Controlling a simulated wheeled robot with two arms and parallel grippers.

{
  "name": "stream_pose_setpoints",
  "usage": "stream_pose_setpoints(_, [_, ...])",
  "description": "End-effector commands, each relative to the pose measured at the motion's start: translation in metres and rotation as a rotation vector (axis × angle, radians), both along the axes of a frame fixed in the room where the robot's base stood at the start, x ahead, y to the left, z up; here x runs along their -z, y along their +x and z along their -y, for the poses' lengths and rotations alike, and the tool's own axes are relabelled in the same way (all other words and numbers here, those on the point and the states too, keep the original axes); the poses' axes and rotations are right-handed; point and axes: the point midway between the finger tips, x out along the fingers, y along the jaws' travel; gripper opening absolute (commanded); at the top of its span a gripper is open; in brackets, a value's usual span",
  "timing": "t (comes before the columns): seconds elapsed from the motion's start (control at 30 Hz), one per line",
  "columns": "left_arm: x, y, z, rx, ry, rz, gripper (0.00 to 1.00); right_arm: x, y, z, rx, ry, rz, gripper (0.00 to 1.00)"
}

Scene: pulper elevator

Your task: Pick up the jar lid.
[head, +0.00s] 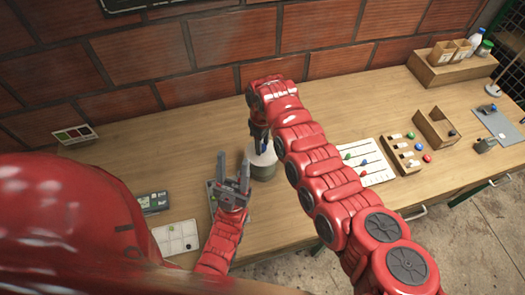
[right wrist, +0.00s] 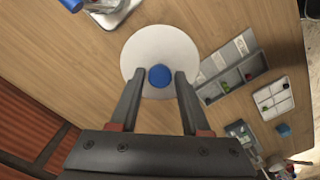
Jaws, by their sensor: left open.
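The jar lid (right wrist: 137,53) is a round white disc with a blue knob (right wrist: 160,76) at its centre in the right wrist view. In the head view the white lid (head: 264,156) sits on top of a grey-green jar (head: 264,173), partly hidden by my right gripper. My right gripper (head: 262,149) points down over the lid. In the right wrist view its fingers (right wrist: 160,74) are open, one on each side of the knob, with a gap visible on both sides. My left gripper (head: 234,170) is open and empty, left of the jar, with its fingers pointing up in the picture.
A small grey compartment tray (right wrist: 231,74) and a white tray (right wrist: 272,97) lie near the jar. Right of my right arm are a white sheet with coloured beads (head: 372,172), a wooden block rack (head: 402,158) and an open wooden box (head: 433,130). A brick wall stands behind the table.

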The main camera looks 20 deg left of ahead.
Motion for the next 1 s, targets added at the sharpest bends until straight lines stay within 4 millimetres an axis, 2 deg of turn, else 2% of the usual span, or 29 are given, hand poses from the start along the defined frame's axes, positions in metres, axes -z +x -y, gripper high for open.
stream_pose_setpoints(0.03, [0.000,0.000,0.000,0.000,0.000,0.000,0.50,0.000,0.000,0.000,0.000,0.000,0.000,0.36])
stream_pose_setpoints(0.23, [0.000,0.000,0.000,0.000,0.000,0.000,0.50,0.000,0.000,0.000,0.000,0.000,0.000,0.00])
stream_pose_setpoints(0.77, [0.000,0.000,0.000,0.000,0.000,0.000,0.50,-0.001,0.000,0.000,0.000,0.000,0.000,0.00])
stream_pose_setpoints(1.0, [0.005,0.000,0.000,0.000,0.000,0.000,0.50,-0.011,0.002,-0.004,0.000,0.000,0.001,0.00])
